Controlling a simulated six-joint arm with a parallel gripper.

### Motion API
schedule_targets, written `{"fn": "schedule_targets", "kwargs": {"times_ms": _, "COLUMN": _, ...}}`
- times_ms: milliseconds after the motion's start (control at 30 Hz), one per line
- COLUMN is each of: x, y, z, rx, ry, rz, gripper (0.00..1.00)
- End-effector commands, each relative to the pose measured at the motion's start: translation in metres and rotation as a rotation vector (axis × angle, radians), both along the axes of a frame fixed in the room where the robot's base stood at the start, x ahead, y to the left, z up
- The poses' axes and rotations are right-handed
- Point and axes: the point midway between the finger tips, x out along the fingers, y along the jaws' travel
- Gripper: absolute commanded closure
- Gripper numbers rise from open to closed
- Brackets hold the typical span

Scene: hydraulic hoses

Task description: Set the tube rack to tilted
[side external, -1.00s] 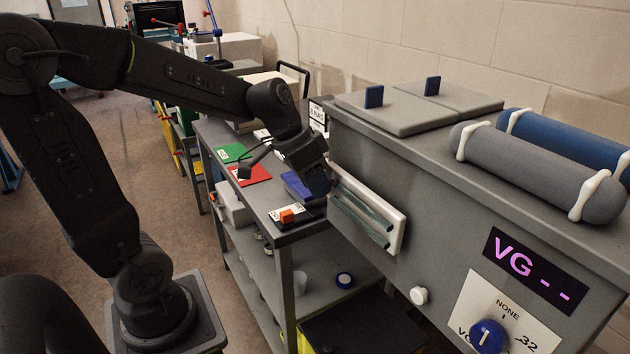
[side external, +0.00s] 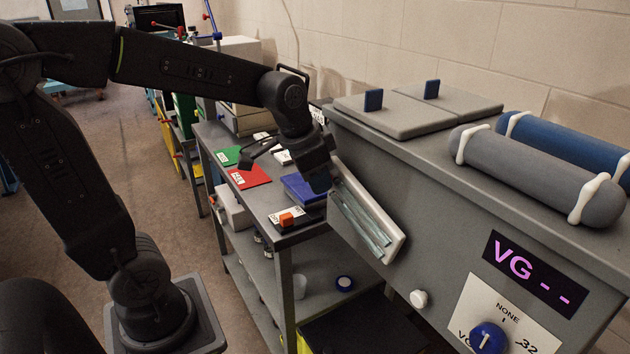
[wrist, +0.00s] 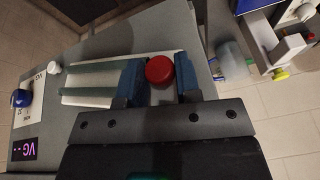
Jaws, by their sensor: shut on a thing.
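The tube rack (side external: 393,243) is a white panel with glassy greenish tubes, mounted on the front of the grey machine. In the side external view it slopes down from its upper left end to its lower right end. My gripper (side external: 328,180) is at the upper left end of the rack. In the wrist view the rack (wrist: 95,98) lies left of the fingers, and a round red knob (wrist: 160,69) sits between the two blue fingers of my gripper (wrist: 157,80). The gripper is shut on this knob. The knob is hidden in the side external view.
The grey machine (side external: 440,200) has a display (side external: 535,272), a blue dial (side external: 489,338) and a white knob (side external: 418,298). Two cylinders, one grey (side external: 540,172), lie on top. A grey bench (side external: 265,205) with coloured cards stands behind my gripper.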

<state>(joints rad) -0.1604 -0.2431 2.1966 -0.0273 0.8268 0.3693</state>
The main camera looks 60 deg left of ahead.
Motion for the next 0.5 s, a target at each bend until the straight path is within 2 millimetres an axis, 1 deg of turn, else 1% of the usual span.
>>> {"fn": "schedule_targets", "kwargs": {"times_ms": 33, "x": 0.0, "y": -0.004, "z": 0.004, "rx": 0.032, "ry": -0.003, "rz": -0.007, "gripper": 1.0}}
{"fn": "schedule_targets", "kwargs": {"times_ms": 200, "x": 0.001, "y": -0.008, "z": 0.012, "rx": 0.14, "ry": -0.004, "rz": -0.007, "gripper": 1.0}}
{"fn": "schedule_targets", "kwargs": {"times_ms": 500, "x": 0.0, "y": -0.013, "z": 0.019, "rx": 0.254, "ry": -0.001, "rz": -0.003, "gripper": 1.0}}
